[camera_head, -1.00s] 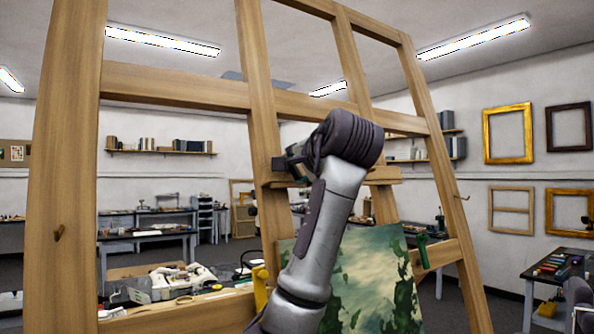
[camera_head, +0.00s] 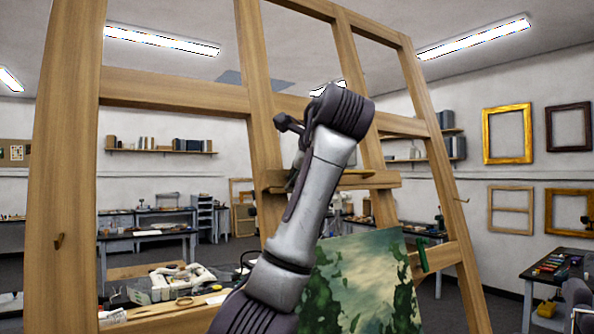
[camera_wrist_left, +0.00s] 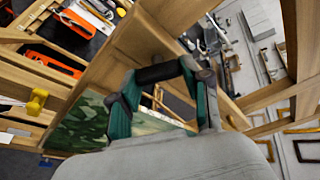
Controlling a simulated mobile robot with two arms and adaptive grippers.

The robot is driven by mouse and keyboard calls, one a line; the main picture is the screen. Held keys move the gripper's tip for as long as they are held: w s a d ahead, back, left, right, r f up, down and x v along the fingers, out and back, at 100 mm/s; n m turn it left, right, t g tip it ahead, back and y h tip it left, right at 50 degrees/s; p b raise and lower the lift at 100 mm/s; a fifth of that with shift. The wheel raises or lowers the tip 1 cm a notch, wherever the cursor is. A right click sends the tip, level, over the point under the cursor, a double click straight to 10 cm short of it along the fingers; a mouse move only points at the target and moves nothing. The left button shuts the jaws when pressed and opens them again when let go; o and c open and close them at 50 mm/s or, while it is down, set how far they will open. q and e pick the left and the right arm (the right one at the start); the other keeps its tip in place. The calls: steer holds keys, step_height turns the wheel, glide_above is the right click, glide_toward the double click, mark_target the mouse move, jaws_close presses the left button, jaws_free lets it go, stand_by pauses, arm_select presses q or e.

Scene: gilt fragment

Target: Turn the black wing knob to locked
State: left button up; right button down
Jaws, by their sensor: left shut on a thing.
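The black wing knob (camera_wrist_left: 157,74) shows in the left wrist view as a short dark bar in front of a wooden easel beam. My left gripper (camera_wrist_left: 160,80) has its teal fingers at both ends of this bar and is shut on it. In the head view my left arm rises in front of the easel (camera_head: 262,100). The wrist hides most of the gripper there; small dark parts show at its left, and I cannot tell knob from fingers. The knob's lock marking is not visible. My right gripper is not in view.
A green landscape painting (camera_head: 365,280) stands on the easel behind my forearm. A green knob (camera_head: 422,254) is at its right edge. A yellow knob (camera_wrist_left: 38,102) sits on a beam in the wrist view. Workbenches with tools (camera_head: 160,235) stand behind.

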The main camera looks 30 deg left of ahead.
arm_select(q)
steer(key=shift+f+m+g+b, duration=0.1)
steer(key=shift+m+g, duration=0.55)
steer(key=shift+m, duration=1.05)
steer(key=shift+m+g+b, duration=0.15)
steer(key=shift+m+g, duration=0.45)
steer(key=shift+m, duration=1.1)
steer(key=shift+f+m+g+b, duration=0.1)
steer(key=shift+m+g, duration=0.55)
steer(key=shift+m, duration=1.05)
steer(key=o, duration=1.2)
steer(key=shift+d+r, duration=0.1)
steer(key=shift+c, duration=0.2)
steer(key=shift+s, duration=0.1)
